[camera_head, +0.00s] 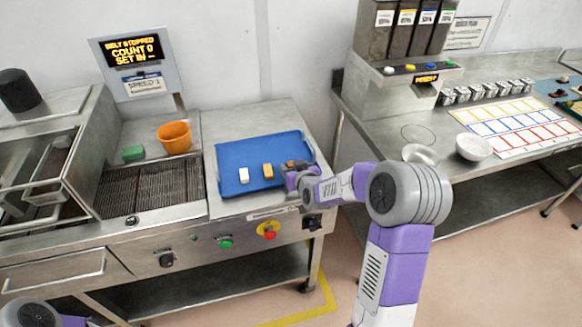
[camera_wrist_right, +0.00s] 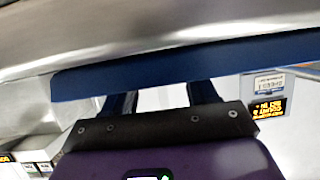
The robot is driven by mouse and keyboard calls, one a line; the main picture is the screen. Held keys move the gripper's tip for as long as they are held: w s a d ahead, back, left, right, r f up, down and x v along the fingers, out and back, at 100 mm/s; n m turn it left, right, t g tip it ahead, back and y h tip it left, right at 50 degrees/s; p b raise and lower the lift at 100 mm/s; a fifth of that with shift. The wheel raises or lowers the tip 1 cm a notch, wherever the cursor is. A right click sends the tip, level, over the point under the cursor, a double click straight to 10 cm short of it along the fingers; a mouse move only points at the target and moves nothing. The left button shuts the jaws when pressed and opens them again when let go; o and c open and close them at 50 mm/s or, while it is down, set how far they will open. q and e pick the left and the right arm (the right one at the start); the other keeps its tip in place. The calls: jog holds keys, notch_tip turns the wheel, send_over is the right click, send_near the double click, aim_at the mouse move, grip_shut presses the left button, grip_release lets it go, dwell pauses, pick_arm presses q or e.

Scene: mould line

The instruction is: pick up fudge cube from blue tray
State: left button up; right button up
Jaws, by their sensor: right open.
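The blue tray (camera_head: 240,150) lies on the steel bench left of centre in the head view. On it stand a white cube (camera_head: 243,175), an orange-tan cube (camera_head: 267,171) and a brown piece (camera_head: 290,164), partly hidden by my right gripper (camera_head: 291,176). I cannot tell for sure which one is the fudge cube. The right gripper is at the tray's right front part, right of the tan cube. In the right wrist view its two fingers (camera_wrist_right: 161,98) are apart, their tips hidden behind the tray's blue edge (camera_wrist_right: 190,68). No cube shows there. My left gripper is out of view.
Buttons line the bench front. Right, a second bench holds dispensers (camera_head: 405,30), bowls (camera_head: 474,147) and a coloured grid sheet (camera_head: 515,125).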

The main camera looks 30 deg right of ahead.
grip_shut()
dwell(0.3)
